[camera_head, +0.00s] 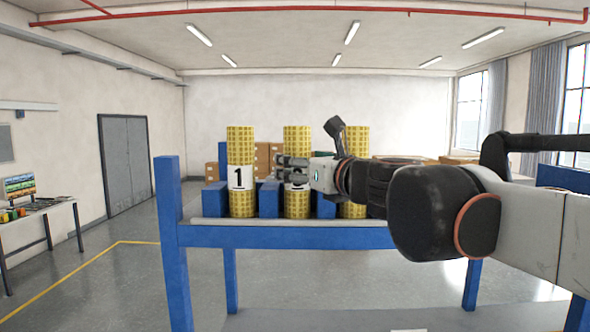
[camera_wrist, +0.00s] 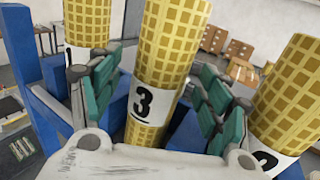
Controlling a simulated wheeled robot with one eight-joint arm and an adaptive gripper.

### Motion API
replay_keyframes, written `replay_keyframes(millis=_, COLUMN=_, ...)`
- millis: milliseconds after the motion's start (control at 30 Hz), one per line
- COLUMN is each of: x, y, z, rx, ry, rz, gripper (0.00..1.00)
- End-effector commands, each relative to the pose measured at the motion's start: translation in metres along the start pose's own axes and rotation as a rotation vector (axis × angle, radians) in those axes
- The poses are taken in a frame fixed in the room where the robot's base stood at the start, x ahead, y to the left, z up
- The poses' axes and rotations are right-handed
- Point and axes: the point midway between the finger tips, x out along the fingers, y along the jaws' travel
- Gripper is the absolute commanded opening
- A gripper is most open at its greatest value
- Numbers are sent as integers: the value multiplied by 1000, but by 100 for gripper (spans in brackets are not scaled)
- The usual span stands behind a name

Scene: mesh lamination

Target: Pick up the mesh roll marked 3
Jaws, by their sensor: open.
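The mesh roll marked 3 (camera_wrist: 165,45) is a yellow upright cylinder with a grid pattern and a white label band. It stands between the green-padded fingers of my gripper (camera_wrist: 158,70) in the wrist view. The fingers are open, one on each side of the roll near its label; I cannot tell whether either pad touches it. In the head view it is the middle roll (camera_head: 298,140), and my gripper (camera_head: 292,172) covers its label. Its lower end (camera_head: 297,205) shows below the gripper, in the blue rack.
The roll marked 1 (camera_head: 240,150) stands to the left. Another roll (camera_head: 356,142) stands to the right, its label partly cut off in the wrist view. Blue blocks (camera_head: 269,198) sit between the rolls on the blue rack (camera_head: 290,237). Cardboard boxes (camera_head: 265,157) are behind.

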Motion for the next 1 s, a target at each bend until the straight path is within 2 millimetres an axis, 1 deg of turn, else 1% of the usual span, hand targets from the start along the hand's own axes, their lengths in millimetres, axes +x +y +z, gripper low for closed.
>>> replay_keyframes(millis=33, x=8, y=0, z=2, rx=0, ry=0, rz=1, gripper=71)
replay_keyframes(millis=100, x=16, y=0, z=2, rx=0, ry=0, rz=0, gripper=71)
replay_keyframes(millis=200, x=23, y=0, z=1, rx=0, ry=0, rz=0, gripper=71)
replay_keyframes(millis=500, x=26, y=0, z=0, rx=0, ry=0, rz=-1, gripper=71)
replay_keyframes(millis=567, x=26, y=0, z=0, rx=0, ry=0, rz=-1, gripper=57)
replay_keyframes(millis=600, x=26, y=0, z=0, rx=0, ry=0, rz=-1, gripper=48)
replay_keyframes(millis=667, x=26, y=0, z=0, rx=0, ry=0, rz=-1, gripper=35)
replay_keyframes(millis=700, x=26, y=0, z=0, rx=0, ry=0, rz=-1, gripper=26)
replay_keyframes(millis=733, x=26, y=0, z=0, rx=0, ry=0, rz=-1, gripper=19)
replay_keyframes(millis=1000, x=26, y=0, z=0, rx=0, ry=0, rz=-1, gripper=18)
